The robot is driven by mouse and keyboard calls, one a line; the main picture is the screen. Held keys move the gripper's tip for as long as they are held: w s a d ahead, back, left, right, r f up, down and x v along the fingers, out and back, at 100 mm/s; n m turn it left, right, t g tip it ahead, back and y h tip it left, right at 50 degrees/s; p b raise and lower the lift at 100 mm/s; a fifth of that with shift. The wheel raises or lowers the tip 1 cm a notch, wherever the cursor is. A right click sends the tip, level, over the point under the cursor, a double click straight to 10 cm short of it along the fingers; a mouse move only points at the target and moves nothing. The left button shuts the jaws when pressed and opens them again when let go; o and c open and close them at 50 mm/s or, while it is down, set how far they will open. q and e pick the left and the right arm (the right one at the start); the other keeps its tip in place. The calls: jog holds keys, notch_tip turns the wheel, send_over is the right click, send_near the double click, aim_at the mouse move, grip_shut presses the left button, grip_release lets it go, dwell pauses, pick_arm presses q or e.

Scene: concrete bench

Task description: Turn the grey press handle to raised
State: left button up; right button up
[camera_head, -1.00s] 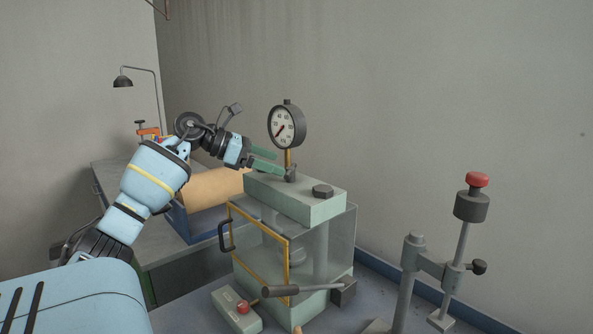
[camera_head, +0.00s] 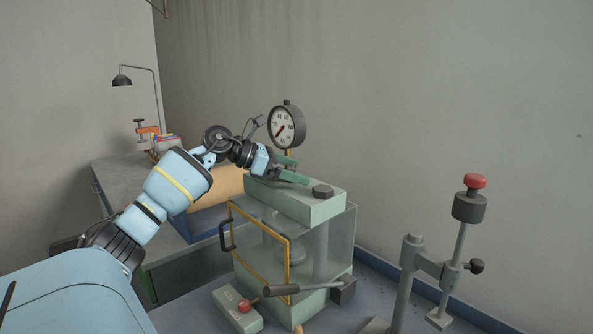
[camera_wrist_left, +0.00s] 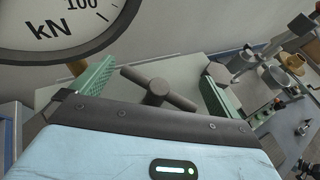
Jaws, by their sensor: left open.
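The press (camera_head: 320,209) is a pale green block on a clear-sided chamber with a yellow-framed door. A grey T-shaped handle (camera_wrist_left: 157,91) shows in the left wrist view on top of the press, between the jaws and apart from both. My left gripper (camera_head: 299,171) is open, its green fingers above the press top by the gauge stem; it also shows in the left wrist view (camera_wrist_left: 157,74). The T-handle is mostly hidden by the gripper in the head view. A dark grey lever (camera_head: 290,290) lies nearly level low at the press front, joined to a dark box (camera_head: 343,291).
A round dial gauge (camera_head: 286,127) stands close behind the gripper. A hex nut (camera_head: 322,191) sits on the press top. A post stand with a red knob (camera_head: 474,181) is at right. A small box with a red button (camera_head: 244,306) is at the front.

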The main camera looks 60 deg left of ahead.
pick_arm(q)
jog(key=shift+w+d+f, duration=0.25)
jog(key=shift+w+f, duration=0.05)
jog(key=shift+w, duration=0.3)
jog(key=c, duration=0.8)
